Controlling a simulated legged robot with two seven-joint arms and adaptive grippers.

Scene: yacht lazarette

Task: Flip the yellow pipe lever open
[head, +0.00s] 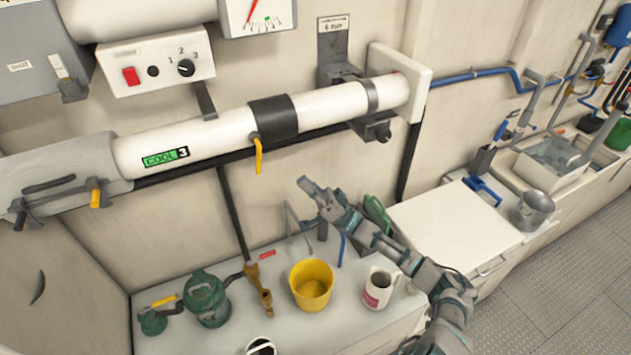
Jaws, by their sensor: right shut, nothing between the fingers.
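The yellow pipe lever (258,155) hangs down from a black collar (273,118) on the white pipe (215,133), which carries a green "COOL 3" label. My right arm comes in from the lower right. My right gripper (307,187) is shut and empty, to the right of the lever and lower in the picture, apart from it. My left gripper is not in view.
Below, a counter holds a yellow bucket (311,286), a white mug (378,289), a green pump-like canister (206,298) and a brass fitting (258,287). A grey bracket (370,124) holds the pipe on the right. A yellow-tipped latch (95,196) sits at left.

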